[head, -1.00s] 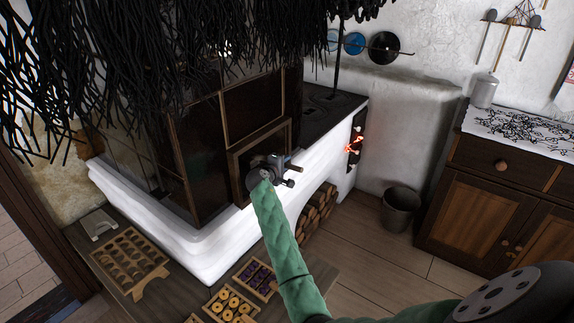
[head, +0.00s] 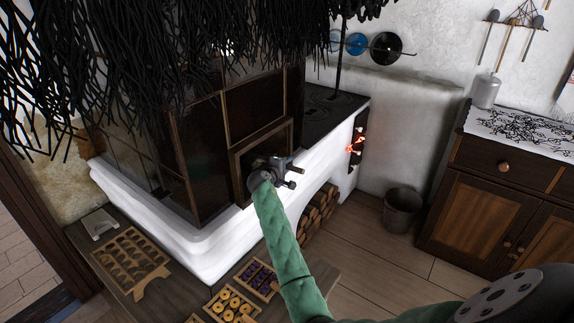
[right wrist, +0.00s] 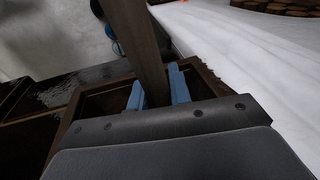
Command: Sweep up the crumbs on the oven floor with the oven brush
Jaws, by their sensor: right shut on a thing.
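My right gripper (head: 284,170) is at the brown-framed oven opening (head: 236,165) in the dark tiled stove. In the right wrist view its blue fingers (right wrist: 158,92) are shut on a dark wooden handle (right wrist: 135,35), taken as the oven brush's. The handle runs up out of that view, and I cannot make out the brush head. The oven floor and any crumbs are hidden behind the gripper and inside the dark opening. My left gripper is not in view.
A white ledge (head: 200,240) runs around the stove, with firewood (head: 318,213) in an arch below. A low bench holds wooden trays (head: 130,262) of baked goods. A metal bucket (head: 402,212) and a cabinet (head: 480,205) stand to the right. A small red glow (head: 356,142) shows at the stove's side.

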